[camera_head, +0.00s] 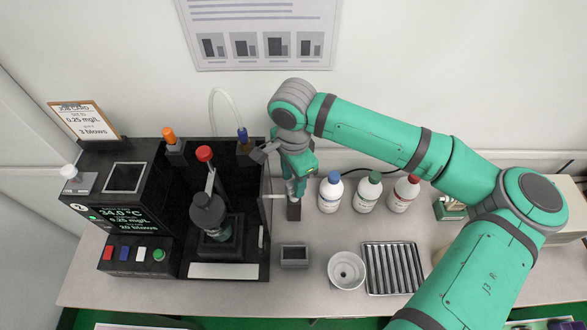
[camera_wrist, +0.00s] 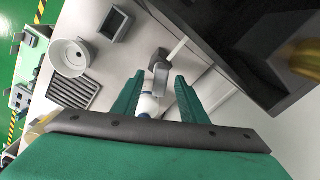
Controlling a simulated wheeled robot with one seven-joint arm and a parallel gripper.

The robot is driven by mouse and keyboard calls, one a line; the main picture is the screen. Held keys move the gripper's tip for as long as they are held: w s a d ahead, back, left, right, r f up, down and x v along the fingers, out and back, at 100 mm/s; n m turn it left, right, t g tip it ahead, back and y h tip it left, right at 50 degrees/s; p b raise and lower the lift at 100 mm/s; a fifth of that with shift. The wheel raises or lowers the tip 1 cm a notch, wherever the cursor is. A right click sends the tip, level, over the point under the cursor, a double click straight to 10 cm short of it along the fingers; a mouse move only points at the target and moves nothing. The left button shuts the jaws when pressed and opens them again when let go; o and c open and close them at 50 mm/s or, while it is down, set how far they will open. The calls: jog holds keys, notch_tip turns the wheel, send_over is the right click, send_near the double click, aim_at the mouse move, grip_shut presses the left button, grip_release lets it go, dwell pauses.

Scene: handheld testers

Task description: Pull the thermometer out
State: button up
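My gripper (camera_head: 294,188) is just right of the black machine (camera_head: 228,270), pointing down. In the wrist view its green fingers (camera_wrist: 158,80) are apart. A grey block (camera_wrist: 160,72) with a pale rod (camera_wrist: 178,48) shows in the gap, with space on both sides. The rod reaches toward the dark machine side. In the head view the block (camera_head: 294,211) is below the fingertips, and the rod (camera_head: 274,196) lies between it and the machine. This is probably the thermometer, but I cannot be sure. A red-capped stem (camera_head: 204,154) also rises from the dark jar (camera_head: 208,214) inside the machine.
Blue- (camera_head: 330,193), green- (camera_head: 367,193) and red-capped (camera_head: 403,194) bottles stand close right of my gripper. A small grey box (camera_head: 294,256), a white bowl (camera_head: 346,270) and a ribbed tray (camera_head: 389,268) are in front. The wall is behind.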

jog(key=shift+w+d+f, duration=0.15)
jog(key=shift+d+f, duration=0.05)
jog(key=shift+f, duration=0.65)
grip_shut()
